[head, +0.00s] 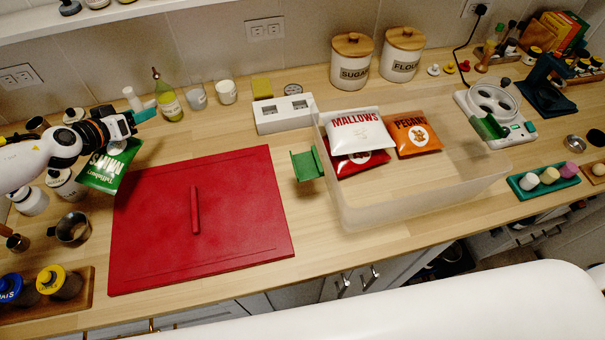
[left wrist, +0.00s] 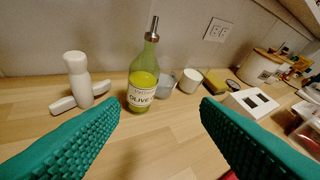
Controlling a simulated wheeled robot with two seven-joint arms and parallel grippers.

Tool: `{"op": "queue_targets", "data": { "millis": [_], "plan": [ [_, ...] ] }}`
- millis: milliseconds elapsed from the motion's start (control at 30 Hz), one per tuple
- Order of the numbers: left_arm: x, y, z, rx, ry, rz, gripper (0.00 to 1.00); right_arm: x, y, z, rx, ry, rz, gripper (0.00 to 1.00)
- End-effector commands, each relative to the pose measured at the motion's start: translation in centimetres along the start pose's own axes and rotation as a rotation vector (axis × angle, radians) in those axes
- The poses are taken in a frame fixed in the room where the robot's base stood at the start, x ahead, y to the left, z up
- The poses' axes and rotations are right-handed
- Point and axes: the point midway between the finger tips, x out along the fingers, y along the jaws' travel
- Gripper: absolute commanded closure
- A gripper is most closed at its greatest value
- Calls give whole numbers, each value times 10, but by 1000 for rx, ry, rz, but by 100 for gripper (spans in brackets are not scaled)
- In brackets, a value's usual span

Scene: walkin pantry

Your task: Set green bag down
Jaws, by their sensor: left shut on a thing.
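The green mints bag (head: 108,172) is at the left of the head view, directly below my left gripper (head: 133,127), over the left edge of the red lid. My left gripper is shut on it, its teal fingers set wide apart. In the left wrist view the fingers (left wrist: 160,130) frame the counter and an olive oil bottle (left wrist: 143,82); the bag does not show there. Whether the bag touches the counter is hard to tell. My right gripper is not in view.
A red lid (head: 150,225) with a bar handle lies on the counter. A clear bin (head: 400,208) holds a white mallows bag (head: 357,132), an orange pecans bag (head: 413,133) and a red bag (head: 358,164). A metal mug (head: 73,229) and jars stand at left.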

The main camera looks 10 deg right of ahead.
Motion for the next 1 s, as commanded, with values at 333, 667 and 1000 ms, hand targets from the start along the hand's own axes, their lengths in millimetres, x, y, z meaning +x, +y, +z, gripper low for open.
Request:
{"op": "queue_targets", "data": {
  "millis": [333,667,1000],
  "plan": [
    [-14,45,-5,-12,-5,17,68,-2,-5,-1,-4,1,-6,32],
    [-16,52,-6,-10,-7,20,68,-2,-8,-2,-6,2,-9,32],
    [10,66,-56,-13,-7,20,68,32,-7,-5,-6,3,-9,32]
  ]
}}
